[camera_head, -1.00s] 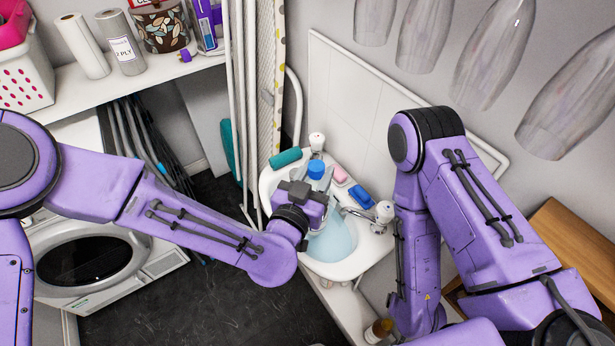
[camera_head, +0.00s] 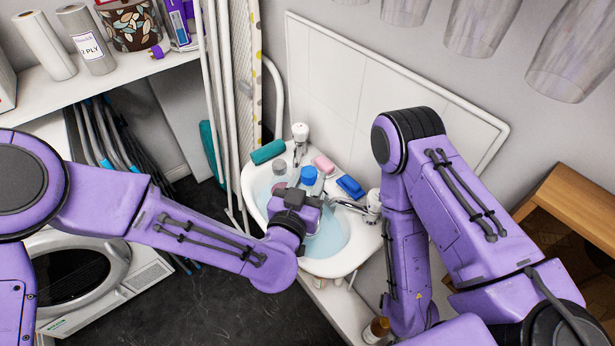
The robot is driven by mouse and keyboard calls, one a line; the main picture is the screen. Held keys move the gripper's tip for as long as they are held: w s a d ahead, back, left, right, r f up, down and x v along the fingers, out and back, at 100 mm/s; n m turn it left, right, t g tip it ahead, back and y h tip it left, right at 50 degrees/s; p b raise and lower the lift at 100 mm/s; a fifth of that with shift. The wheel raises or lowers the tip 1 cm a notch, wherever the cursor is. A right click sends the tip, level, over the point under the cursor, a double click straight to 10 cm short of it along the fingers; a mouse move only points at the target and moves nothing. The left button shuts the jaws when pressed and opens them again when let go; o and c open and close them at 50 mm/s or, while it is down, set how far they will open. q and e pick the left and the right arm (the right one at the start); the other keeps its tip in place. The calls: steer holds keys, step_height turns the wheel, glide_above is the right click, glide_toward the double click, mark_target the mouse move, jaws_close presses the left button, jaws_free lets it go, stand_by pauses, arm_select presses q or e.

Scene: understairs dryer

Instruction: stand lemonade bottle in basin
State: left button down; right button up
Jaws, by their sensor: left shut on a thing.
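My left gripper (camera_head: 311,192) is over the white basin (camera_head: 338,267), seen from above and behind. It is shut on a bottle with a blue cap (camera_head: 309,174), which I take to be the lemonade bottle. The cap and a bit of clear shoulder show past the gripper. The rest of the bottle is hidden, so I cannot tell whether its base touches the basin floor. The basin holds pale blue water (camera_head: 329,238). A grey round top (camera_head: 280,168) shows just left of the blue cap. My right arm is in view at the right, but its gripper is not.
A teal bar (camera_head: 268,151), a pink soap (camera_head: 324,163), a blue sponge (camera_head: 350,187) and two taps (camera_head: 300,132) (camera_head: 373,204) line the basin's back rim. A brown bottle (camera_head: 376,330) stands below at the front right. White poles (camera_head: 222,120) stand left of the basin.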

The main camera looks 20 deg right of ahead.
arm_select(q)
step_height(320, 180, down, 6)
steer(key=b, duration=0.4)
steer(key=shift+f, duration=0.2)
steer(key=shift+f+b, duration=0.5)
steer(key=shift+b, duration=0.2)
steer(key=c, duration=0.6)
jaws_free()
steer(key=shift+f, duration=0.1)
steer(key=b+v, duration=0.2)
steer(key=v, duration=0.8)
steer(key=shift+s+a, duration=0.2)
steer(key=shift+s, duration=0.05)
